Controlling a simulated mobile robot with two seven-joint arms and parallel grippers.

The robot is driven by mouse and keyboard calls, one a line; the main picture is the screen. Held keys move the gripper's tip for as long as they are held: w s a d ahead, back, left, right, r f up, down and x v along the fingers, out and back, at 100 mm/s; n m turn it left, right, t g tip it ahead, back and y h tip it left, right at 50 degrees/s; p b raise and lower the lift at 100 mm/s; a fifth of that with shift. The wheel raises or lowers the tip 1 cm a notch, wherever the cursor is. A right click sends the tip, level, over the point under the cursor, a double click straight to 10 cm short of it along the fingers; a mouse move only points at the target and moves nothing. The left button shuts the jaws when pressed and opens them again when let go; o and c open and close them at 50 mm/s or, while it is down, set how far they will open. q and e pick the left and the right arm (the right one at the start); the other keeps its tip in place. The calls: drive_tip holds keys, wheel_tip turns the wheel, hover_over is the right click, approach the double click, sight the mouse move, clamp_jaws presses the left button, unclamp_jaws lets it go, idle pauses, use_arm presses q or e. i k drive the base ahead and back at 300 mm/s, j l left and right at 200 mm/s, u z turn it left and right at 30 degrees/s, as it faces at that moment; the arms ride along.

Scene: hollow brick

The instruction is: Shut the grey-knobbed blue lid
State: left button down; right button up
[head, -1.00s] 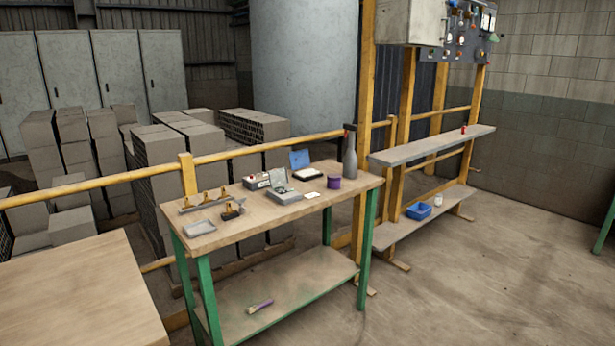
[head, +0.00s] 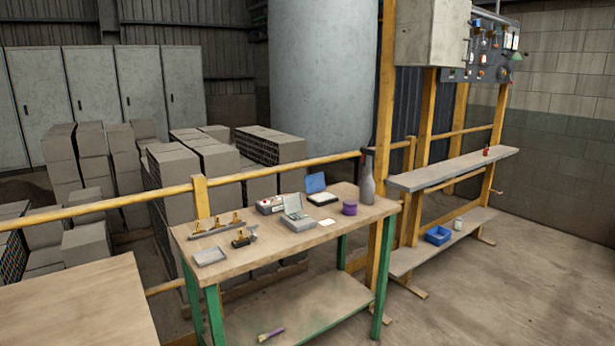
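A blue lid (head: 315,183) stands open, tilted up at the back of a small dark box (head: 322,198) with a pale inside. The box sits toward the back right of the green-legged workbench (head: 250,250). The grey knob is too small to make out at this distance. Just left of it, a grey case (head: 298,221) also has a raised lid (head: 292,203). Neither of my grippers shows in the head view.
On the bench are a grey bottle (head: 367,182), a purple tin (head: 349,208), a red-and-white box (head: 270,205), a shallow grey tray (head: 210,257) and a rail with orange clips (head: 217,226). Another table (head: 75,310) stands at the left. The floor on the right (head: 510,300) is clear.

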sight(313, 183)
drive_tip(key=i+l, duration=0.1)
drive_tip(key=i, duration=0.35)
drive_tip(key=i+l, duration=0.15)
drive_tip(key=i, duration=0.25)
drive_tip(key=i+l, duration=0.1)
drive_tip(key=i, duration=0.35)
drive_tip(key=j+u, duration=0.05)
